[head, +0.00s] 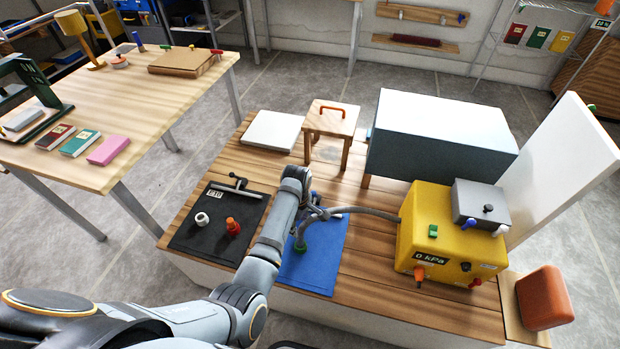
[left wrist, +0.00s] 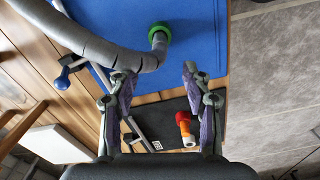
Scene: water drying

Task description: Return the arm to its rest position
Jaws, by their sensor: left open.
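My left arm reaches across the wooden bench in the head view, with its left gripper (head: 312,212) over the blue mat (head: 316,262). In the left wrist view the two fingers of this gripper (left wrist: 158,76) stand apart with nothing held between them. A grey hose (head: 372,211) runs from the yellow pump box (head: 408,236) to a green end (head: 300,247) on the mat. In the left wrist view the hose (left wrist: 85,38) and green end (left wrist: 159,28) lie just beyond the fingertips. I cannot tell whether a finger touches the hose. My right gripper is not in view.
Left of my arm, a black mat (head: 200,243) holds a white fitting (head: 202,219), a red-orange fitting (head: 232,226) and a T-handled tool (head: 238,186). Behind stand a small wooden stool (head: 331,118) and a large grey-white box (head: 437,140). An orange block (head: 544,298) sits at the right.

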